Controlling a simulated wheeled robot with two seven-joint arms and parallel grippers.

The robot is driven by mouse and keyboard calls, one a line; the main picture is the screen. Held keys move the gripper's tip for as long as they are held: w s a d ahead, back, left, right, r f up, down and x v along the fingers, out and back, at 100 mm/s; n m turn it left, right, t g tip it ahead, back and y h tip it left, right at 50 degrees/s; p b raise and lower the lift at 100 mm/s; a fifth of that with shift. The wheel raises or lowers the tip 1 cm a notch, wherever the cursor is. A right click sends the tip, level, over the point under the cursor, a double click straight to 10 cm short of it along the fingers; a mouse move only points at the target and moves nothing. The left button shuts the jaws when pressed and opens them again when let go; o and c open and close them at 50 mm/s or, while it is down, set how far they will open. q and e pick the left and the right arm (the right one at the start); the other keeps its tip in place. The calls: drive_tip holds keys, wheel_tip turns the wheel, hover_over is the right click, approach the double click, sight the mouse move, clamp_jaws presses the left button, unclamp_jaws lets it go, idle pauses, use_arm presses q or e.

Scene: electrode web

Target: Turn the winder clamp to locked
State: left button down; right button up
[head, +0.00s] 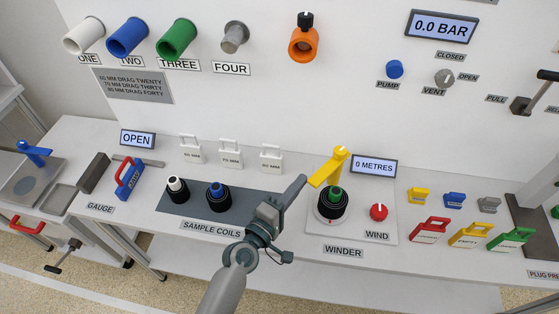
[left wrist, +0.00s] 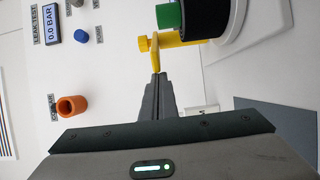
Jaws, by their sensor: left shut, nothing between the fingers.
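The winder clamp (head: 328,168) is a yellow lever with a raised knob at its back end. It stands behind the winder's black coil with a green core (head: 334,194), its arm pointing toward the front left. My left gripper (head: 300,183) is shut and empty, just left of the lever's free end. In the left wrist view the shut fingertips (left wrist: 159,78) are right at the end of the yellow clamp (left wrist: 155,52); I cannot tell whether they touch. My right gripper is not in view.
The red WIND knob (head: 378,212) is right of the coil, and a display (head: 374,166) behind reads 0 METRES. Sample coils (head: 217,196) sit on a grey mat to the left. White 70 MM cards (head: 230,153) stand behind. Coloured blocks are at the right.

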use_arm(q)
drive_tip(key=s+d+p, duration=0.1)
drive_tip(key=s+d, duration=0.4)
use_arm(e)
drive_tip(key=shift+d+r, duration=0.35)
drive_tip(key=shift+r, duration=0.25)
use_arm(q)
drive_tip(key=shift+s+d, duration=0.1)
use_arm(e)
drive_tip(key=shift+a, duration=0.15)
use_arm(q)
drive_tip(key=shift+s+f, duration=0.1)
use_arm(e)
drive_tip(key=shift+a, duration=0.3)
